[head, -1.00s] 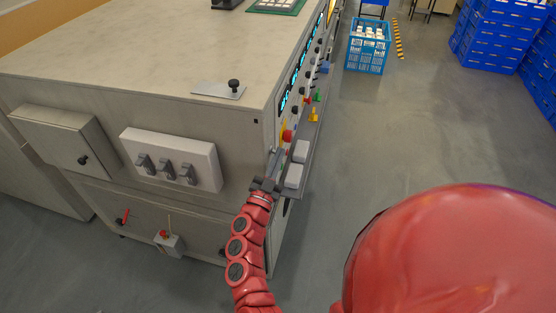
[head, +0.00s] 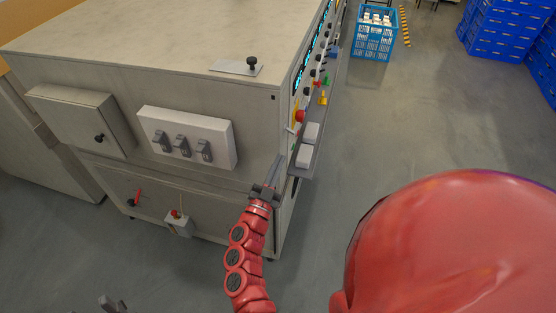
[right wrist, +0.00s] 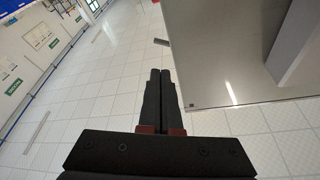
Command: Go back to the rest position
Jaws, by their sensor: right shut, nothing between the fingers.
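My right gripper (head: 275,168) is at the near right corner of the big beige cabinet, beside its front edge. In the right wrist view, its two black fingers (right wrist: 160,74) lie together, shut and empty, with white floor tiles behind them. I cannot tell from the head view whether it touches the cabinet. A small grey two-pronged piece (head: 113,303) at the bottom left edge looks like the tip of my left gripper. Most of it is cut off, so its state is unclear.
The cabinet (head: 150,55) fills the left, with a switch box (head: 187,138) on its front. A narrow shelf (head: 318,130) with knobs above it runs along its right side. A blue crate (head: 373,42) stands at the back. The floor (head: 420,120) to the right is clear.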

